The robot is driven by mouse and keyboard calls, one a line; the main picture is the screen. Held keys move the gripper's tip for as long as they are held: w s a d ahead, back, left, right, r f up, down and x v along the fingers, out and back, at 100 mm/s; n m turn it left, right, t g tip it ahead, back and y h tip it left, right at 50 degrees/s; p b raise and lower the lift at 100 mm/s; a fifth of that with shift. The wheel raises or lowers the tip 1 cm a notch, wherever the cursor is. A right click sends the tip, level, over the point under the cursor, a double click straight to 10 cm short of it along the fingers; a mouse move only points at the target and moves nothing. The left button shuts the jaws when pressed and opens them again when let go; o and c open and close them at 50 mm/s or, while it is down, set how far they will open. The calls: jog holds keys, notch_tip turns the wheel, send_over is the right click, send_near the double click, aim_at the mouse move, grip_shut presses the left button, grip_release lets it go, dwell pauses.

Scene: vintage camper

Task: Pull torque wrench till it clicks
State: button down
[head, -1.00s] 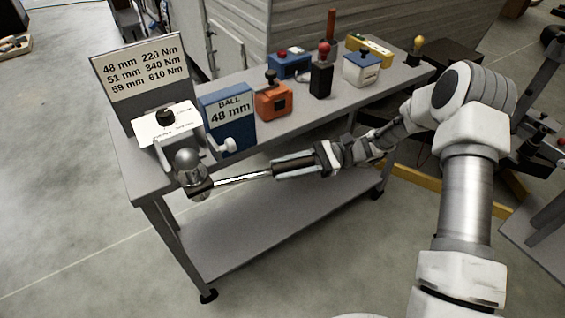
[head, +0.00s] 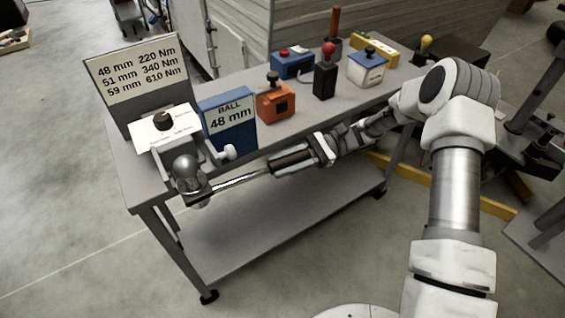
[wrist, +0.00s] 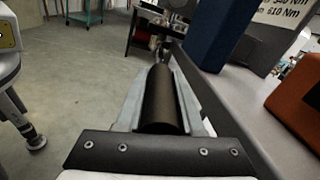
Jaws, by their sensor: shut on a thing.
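The torque wrench (head: 240,181) reaches across the front edge of the bench, its head at the base of the silver tow ball (head: 186,168) at the bench's left end. My gripper (head: 299,158) is shut on the wrench's dark handle. In the wrist view the black handle (wrist: 161,100) lies between both fingers of my gripper (wrist: 162,112). The wrench's scale is too small to read.
A torque chart (head: 136,72) and a blue "BALL 48 mm" sign (head: 229,120) stand behind the fixture. An orange box (head: 276,103), a blue box (head: 292,64) and other small devices stand along the bench (head: 330,118). Floor in front is clear.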

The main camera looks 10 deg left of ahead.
jog(key=c, duration=0.5)
grip_release()
jog(key=shift+c, duration=0.2)
jog(key=shift+d, duration=0.1)
jog(key=p+v, duration=0.1)
jog(key=v, duration=1.6)
jog(key=shift+p, duration=0.35)
jog(key=shift+d, duration=0.1)
